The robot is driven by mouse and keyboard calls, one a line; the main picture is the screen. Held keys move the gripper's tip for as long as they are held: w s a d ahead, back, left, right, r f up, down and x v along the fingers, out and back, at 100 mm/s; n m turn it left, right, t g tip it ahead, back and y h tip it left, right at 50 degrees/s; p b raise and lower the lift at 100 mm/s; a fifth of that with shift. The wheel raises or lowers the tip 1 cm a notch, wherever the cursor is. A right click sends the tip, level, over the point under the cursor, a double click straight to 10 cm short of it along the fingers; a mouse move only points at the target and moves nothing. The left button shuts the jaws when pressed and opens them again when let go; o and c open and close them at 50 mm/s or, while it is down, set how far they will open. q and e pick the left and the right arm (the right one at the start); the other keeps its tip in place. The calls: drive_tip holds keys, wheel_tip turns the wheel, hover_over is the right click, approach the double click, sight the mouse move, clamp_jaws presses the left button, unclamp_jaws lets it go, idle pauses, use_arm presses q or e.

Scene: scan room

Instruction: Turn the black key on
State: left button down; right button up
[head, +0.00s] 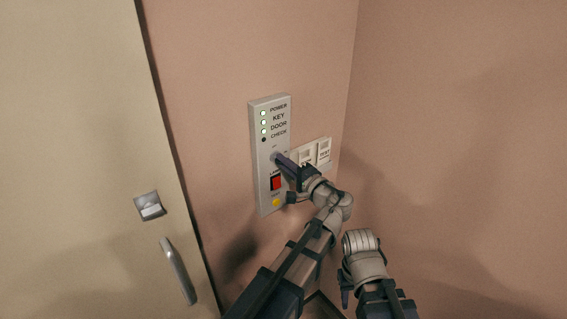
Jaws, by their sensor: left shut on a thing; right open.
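A grey control panel (257,165) is fixed to the pink wall. It has a round key switch (276,156) in its middle. My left gripper (281,160) reaches the switch from the right, shut on the black key there. Its fingers hide the key, so I cannot tell the key's angle. The panel's POWER, KEY and DOOR lamps (264,122) are lit pale green; the CHECK lamp (264,140) is dark. My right gripper (346,288) is open, low and right of the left arm, away from the panel.
A red switch (276,183) and a yellow button (276,202) sit below the key switch. White wall plates (324,150) are right of the panel, partly behind my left gripper. A beige door (80,150) with a handle (178,271) stands left. The right wall is bare.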

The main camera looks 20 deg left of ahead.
use_arm(q)
drive_tip(key=shift+f, duration=0.1)
idle(0.3)
drive_tip(key=c, duration=1)
unclamp_jaws()
drive_tip(key=shift+o, duration=0.2)
